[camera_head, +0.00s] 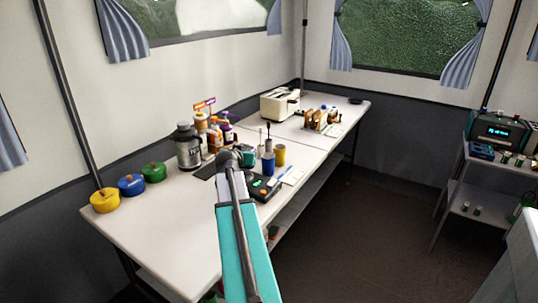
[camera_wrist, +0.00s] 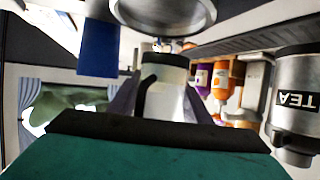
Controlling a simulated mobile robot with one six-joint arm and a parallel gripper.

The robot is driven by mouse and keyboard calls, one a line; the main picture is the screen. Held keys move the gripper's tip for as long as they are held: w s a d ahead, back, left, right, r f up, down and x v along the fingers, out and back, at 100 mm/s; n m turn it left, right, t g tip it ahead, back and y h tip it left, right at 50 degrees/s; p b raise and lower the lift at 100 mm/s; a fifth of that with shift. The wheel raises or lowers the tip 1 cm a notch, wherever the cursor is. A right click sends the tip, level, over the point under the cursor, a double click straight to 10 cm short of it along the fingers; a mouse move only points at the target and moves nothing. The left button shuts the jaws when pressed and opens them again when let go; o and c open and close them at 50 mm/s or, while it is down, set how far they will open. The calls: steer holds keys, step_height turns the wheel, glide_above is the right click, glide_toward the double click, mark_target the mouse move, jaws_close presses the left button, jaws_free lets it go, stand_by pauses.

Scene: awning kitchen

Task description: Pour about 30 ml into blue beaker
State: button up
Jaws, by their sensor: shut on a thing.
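In the wrist view, which is upside down, a blue vessel (camera_wrist: 98,48) that looks like this beaker is at the upper left. My gripper (camera_wrist: 160,98) is shut on a pale, greyish container (camera_wrist: 168,72) with a dark strip or handle on it. Its contents do not show. In the head view, my gripper (camera_head: 248,156) is just left of the blue beaker and the held container is mostly hidden.
A yellow cup (camera_head: 279,155) is right behind the beaker. A tea canister (camera_head: 187,146) and several bottles (camera_head: 215,133) stand to the left. Yellow, blue and green lidded pots (camera_head: 131,185) line the table's left. A toaster (camera_head: 279,104) stands farther back. The front left tabletop (camera_head: 165,220) is clear.

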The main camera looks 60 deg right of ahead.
steer(key=shift+s+d+r+m+t+y+p, duration=0.45)
steer(key=shift+r+m+t+y+p, duration=0.5)
steer(key=shift+p, duration=1.05)
steer(key=shift+s+d+r+m+t+y+p, duration=0.55)
steer(key=shift+m+y+p, duration=0.4)
steer(key=shift+p, duration=1)
steer(key=shift+s+d+r+m+t+y+p, duration=0.3)
steer(key=shift+r+m+t+y+p, duration=0.7)
steer(key=shift+p, duration=1)
steer(key=shift+a+f+m+b, duration=0.1)
steer(key=shift+f+m+b, duration=0.3)
steer(key=shift+m+b, duration=0.15)
steer(key=shift+r+m+t+y, duration=0.3)
steer(key=shift+r+m, duration=0.05)
steer(key=shift+m, duration=0.1)
steer(key=shift+w+a, duration=0.1)
steer(key=shift+w, duration=0.05)
steer(key=shift+w+a, duration=0.2)
